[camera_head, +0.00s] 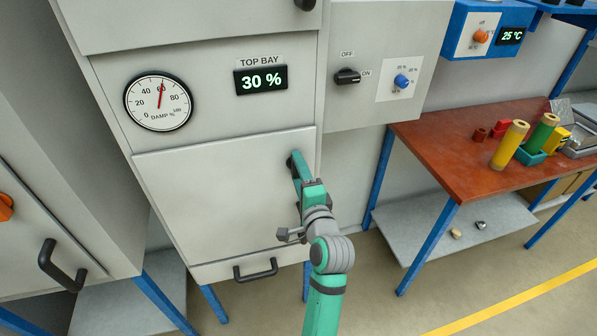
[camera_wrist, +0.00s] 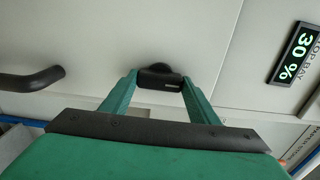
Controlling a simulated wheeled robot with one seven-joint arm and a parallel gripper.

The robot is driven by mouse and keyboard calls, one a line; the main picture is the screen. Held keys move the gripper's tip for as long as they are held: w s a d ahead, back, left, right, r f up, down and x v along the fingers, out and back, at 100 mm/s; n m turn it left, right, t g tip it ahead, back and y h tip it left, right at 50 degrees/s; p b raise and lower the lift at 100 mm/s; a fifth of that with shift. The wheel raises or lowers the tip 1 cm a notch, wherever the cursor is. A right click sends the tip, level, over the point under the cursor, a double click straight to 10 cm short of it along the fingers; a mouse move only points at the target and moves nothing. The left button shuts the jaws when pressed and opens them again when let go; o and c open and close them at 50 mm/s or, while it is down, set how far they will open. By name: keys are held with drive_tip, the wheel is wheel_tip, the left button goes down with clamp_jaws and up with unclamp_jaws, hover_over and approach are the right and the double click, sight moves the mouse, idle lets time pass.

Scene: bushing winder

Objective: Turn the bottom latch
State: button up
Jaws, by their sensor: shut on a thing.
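The bottom latch is a small black bar on a round black base on the pale cabinet panel. In the wrist view the latch (camera_wrist: 160,77) lies across the picture between the tips of both green fingers. In the head view the latch (camera_head: 290,162) shows only in part at the upper right of the lower door (camera_head: 220,195), behind my gripper. My gripper (camera_head: 297,157) reaches up to the door's right edge. In the wrist view my gripper (camera_wrist: 160,84) is shut on the latch, with one finger at each end of the bar.
A black bar handle (camera_head: 256,271) is below the door. Above it are a dial (camera_head: 158,102) and a display (camera_head: 261,79) reading 30 %. A switch box (camera_head: 383,62) is at upper right. A red-brown table (camera_head: 450,145) with coloured parts stands right.

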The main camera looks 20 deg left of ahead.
drive_tip(key=shift+w+d, duration=0.1)
drive_tip(key=shift+w, duration=0.05)
drive_tip(key=o, duration=1)
drive_tip(key=shift+o, duration=0.2)
drive_tip(key=shift+a, duration=0.2)
drive_tip(key=shift+s, duration=0.2)
drive_tip(key=v, duration=1)
drive_tip(key=shift+s+d, duration=0.25)
drive_tip(key=shift+d, duration=0.05)
drive_tip(key=shift+d+f, duration=0.1)
